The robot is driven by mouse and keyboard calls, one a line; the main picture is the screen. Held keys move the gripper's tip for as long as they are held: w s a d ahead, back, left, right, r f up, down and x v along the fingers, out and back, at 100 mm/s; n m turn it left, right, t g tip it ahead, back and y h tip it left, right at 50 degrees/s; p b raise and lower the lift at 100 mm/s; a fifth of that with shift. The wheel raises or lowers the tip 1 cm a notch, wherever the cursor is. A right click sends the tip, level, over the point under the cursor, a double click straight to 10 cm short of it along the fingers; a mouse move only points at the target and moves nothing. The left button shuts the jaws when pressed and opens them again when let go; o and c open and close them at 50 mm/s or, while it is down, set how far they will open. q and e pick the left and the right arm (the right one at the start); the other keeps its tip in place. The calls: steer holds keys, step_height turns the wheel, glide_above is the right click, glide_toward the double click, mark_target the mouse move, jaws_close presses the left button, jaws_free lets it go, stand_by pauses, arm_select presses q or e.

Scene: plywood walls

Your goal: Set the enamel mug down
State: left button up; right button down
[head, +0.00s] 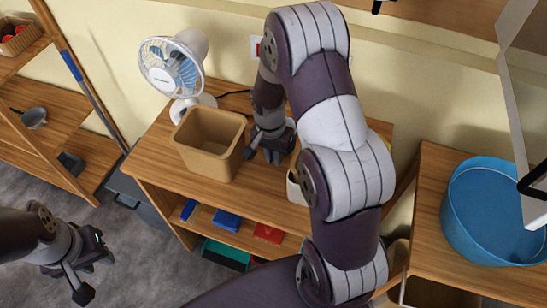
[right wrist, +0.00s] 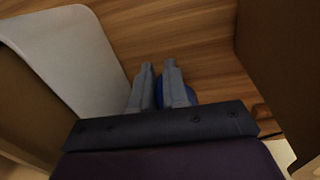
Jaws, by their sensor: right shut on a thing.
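My right gripper (head: 268,155) is low over the wooden shelf unit's top, just right of the tan bin. In the right wrist view its fingers (right wrist: 160,80) are nearly together. A small part of a blue thing (right wrist: 190,95), probably the enamel mug, shows beside and behind the right finger. The rest of it is hidden by the gripper, so I cannot tell whether it touches the wood. In the head view I cannot make out the mug. My left gripper (head: 92,272) is open and empty at the lower left, away from the unit.
The tan bin (head: 207,160) stands close left of my right gripper. A white fan (head: 172,68) is behind it. A pale container (head: 294,188) stands to the right, partly behind my arm. The unit's top (head: 150,160) has bare wood at the left. A blue tub (head: 490,215) is far right.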

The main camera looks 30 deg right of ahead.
steer(key=shift+s+f, duration=0.4)
steer(key=shift+f, duration=0.35)
steer(key=shift+w+f, duration=0.25)
steer(key=shift+w, duration=0.05)
steer(key=c, duration=1.1)
jaws_free()
steer(key=shift+s+r, duration=0.15)
